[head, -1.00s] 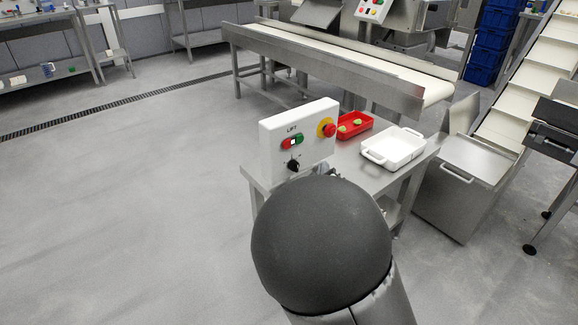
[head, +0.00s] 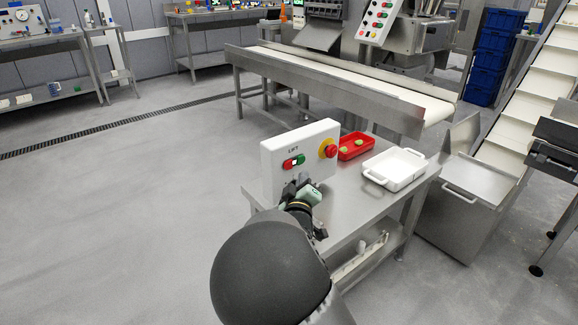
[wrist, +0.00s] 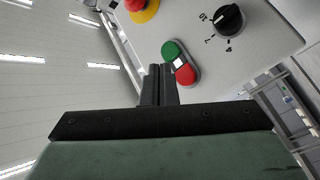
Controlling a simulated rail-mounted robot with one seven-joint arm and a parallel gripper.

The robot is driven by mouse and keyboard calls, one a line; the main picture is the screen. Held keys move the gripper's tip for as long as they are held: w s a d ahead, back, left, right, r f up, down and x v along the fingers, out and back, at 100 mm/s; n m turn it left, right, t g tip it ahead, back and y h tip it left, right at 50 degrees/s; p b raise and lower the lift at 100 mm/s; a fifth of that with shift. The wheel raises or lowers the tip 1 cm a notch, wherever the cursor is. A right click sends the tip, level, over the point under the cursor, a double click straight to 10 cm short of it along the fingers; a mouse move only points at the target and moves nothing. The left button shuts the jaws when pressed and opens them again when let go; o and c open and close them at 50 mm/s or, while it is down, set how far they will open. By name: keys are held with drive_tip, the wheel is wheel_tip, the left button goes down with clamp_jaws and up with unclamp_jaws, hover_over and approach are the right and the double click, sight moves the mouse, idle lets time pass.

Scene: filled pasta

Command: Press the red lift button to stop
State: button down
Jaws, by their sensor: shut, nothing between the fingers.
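A white control box marked LIFT (head: 271,172) stands on a steel table. It carries a pill-shaped switch with a red button (head: 288,164) and a green button (head: 300,160). In the wrist view, the red button (wrist: 186,76) is lower right of the green button (wrist: 170,50), with a white piece between them. My gripper (wrist: 160,68) is shut and empty, its fingertips just left of the red button; I cannot tell if they touch the panel. In the head view my gripper (head: 297,180) is in front of the panel, just below the buttons.
A red mushroom button (head: 330,151) on yellow is at the panel's right. A black dial (wrist: 229,18) shows in the wrist view. A red tray (head: 347,155) and white tray (head: 378,178) stand right of the box. A conveyor (head: 350,82) is behind.

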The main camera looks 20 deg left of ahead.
drive_tip(key=shift+w+a, duration=0.45)
drive_tip(key=shift+a, duration=0.25)
drive_tip(key=shift+w+a, duration=0.4)
drive_tip(key=shift+a, duration=0.25)
idle(1.1)
drive_tip(key=shift+w+a, duration=0.2)
drive_tip(key=shift+a, duration=0.2)
drive_tip(key=shift+w+a, duration=0.2)
drive_tip(key=shift+a, duration=0.1)
idle(0.6)
idle(0.3)
drive_tip(key=shift+s+d, duration=0.45)
drive_tip(key=shift+d, duration=0.25)
drive_tip(key=d, duration=0.1)
drive_tip(key=s+d, duration=0.1)
drive_tip(key=d, duration=0.1)
drive_tip(key=s+d, duration=0.1)
drive_tip(key=shift+s+d, duration=0.15)
drive_tip(key=shift+s, duration=0.1)
